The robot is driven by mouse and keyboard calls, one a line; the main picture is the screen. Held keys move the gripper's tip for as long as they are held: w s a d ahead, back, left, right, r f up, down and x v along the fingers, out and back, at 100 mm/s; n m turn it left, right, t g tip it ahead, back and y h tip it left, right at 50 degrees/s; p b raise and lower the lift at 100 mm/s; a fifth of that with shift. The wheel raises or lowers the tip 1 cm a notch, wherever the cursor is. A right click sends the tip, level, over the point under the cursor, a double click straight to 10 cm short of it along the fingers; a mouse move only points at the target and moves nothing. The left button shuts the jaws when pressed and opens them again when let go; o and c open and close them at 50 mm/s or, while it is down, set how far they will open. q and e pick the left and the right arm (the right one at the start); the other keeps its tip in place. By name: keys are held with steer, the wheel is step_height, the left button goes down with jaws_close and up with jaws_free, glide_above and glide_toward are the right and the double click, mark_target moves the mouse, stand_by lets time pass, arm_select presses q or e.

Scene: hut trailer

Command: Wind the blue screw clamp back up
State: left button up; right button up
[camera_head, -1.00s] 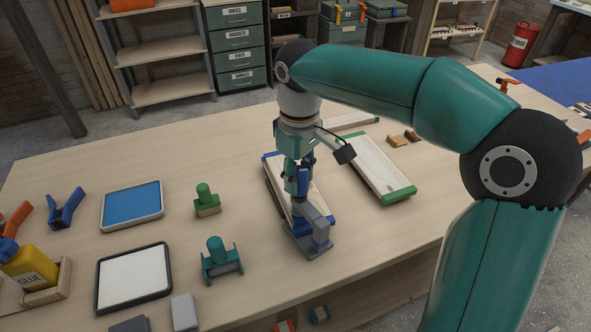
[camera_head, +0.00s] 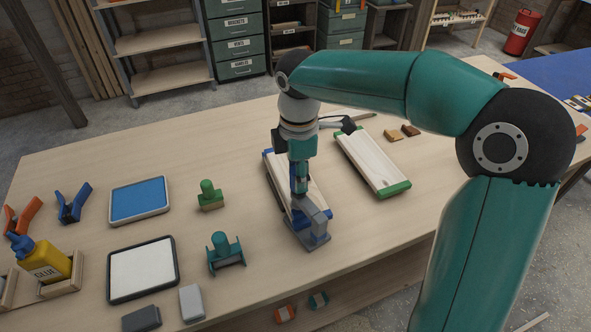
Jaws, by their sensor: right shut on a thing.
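The blue screw clamp (camera_head: 317,231) stands on the bench at the near end of a pale board with blue ends (camera_head: 277,174). My right gripper (camera_head: 300,188) points straight down over the clamp from above. It is shut on the top of the clamp's screw, and its fingers hide most of the screw and handle. I cannot tell how far the screw is wound or whether its foot touches the board. My left gripper is out of view.
A board with green ends (camera_head: 372,163) lies to the right of the clamp. A green clamp-like tool (camera_head: 226,253), a green-handled stamp (camera_head: 210,195), a white tray (camera_head: 143,269) and a blue tray (camera_head: 139,201) lie to the left. Bare bench lies between.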

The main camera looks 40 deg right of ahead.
steer(key=n+p, duration=0.1)
steer(key=n, duration=0.3)
steer(key=shift+r+n, duration=0.1)
steer(key=shift+n, duration=0.2)
steer(key=shift+n+p, duration=0.7)
steer(key=shift+n, duration=1)
steer(key=o, duration=1.1)
steer(key=shift+o, duration=0.2)
step_height(320, 180, up, 12)
